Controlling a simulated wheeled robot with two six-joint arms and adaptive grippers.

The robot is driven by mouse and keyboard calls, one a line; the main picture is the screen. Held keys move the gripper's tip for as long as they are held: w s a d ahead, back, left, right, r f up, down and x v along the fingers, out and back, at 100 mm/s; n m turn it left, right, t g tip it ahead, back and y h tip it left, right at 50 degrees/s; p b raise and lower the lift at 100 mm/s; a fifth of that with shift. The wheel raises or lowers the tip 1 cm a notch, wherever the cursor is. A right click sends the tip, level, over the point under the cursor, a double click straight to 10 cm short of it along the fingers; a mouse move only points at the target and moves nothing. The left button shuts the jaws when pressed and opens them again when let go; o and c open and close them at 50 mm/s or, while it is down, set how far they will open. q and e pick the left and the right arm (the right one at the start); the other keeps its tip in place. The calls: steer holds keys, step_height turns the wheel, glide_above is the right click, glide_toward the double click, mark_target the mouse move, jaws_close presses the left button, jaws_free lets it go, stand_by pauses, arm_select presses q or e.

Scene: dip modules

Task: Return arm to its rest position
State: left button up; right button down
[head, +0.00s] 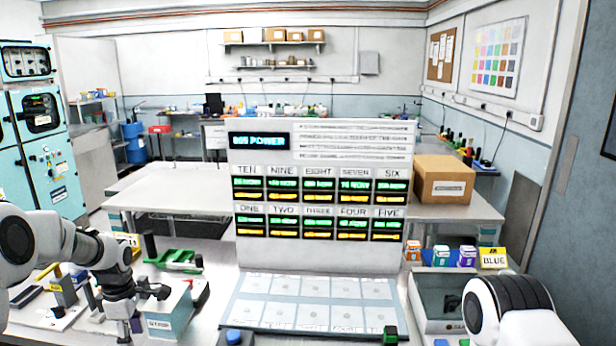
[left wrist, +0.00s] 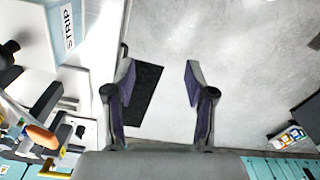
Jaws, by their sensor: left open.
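My left arm comes in from the left in the head view. Its gripper (head: 140,298) hangs over the left part of the bench, beside a pale box labelled STRIP (head: 168,316). In the left wrist view the gripper (left wrist: 158,82) has its two fingers well apart, with nothing between them. The STRIP box also shows at the upper left there (left wrist: 66,28). My right arm shows only as a white and black link at the lower right of the head view; its gripper is out of the frame.
A panel with numbered modules (head: 320,180) stands mid-bench, with a sloped pad grid (head: 310,300) before it. A green holder (head: 178,260) and several small tools lie left.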

arm_select(q)
steer(key=s+d+f+m+g+b, duration=0.1)
steer(key=s+d+f+g+b, duration=0.15)
steer(key=s+f, duration=0.55)
steer(key=s+d+f+m+g+b, duration=0.15)
steer(key=s+d+f, duration=0.3)
steer(key=f, duration=0.65)
steer(key=s+d+f+m+t+b, duration=0.1)
steer(key=s+d+f+m, duration=0.1)
steer(key=s+m, duration=0.3)
steer(key=s+d+f+m+t+b, duration=0.1)
steer(key=s+f+m, duration=0.4)
steer(key=s, duration=0.5)
steer(key=s+d+f+m+t+b, duration=0.2)
steer(key=s+d+f+m, duration=0.2)
steer(key=s+m, duration=0.3)
steer(key=shift+s, duration=0.25)
arm_select(e)
step_height(320, 180, down, 9)
steer(key=w, duration=0.1)
steer(key=shift+w, duration=0.2)
arm_select(q)
steer(key=shift+s+d, duration=0.1)
steer(key=shift+d, duration=0.05)
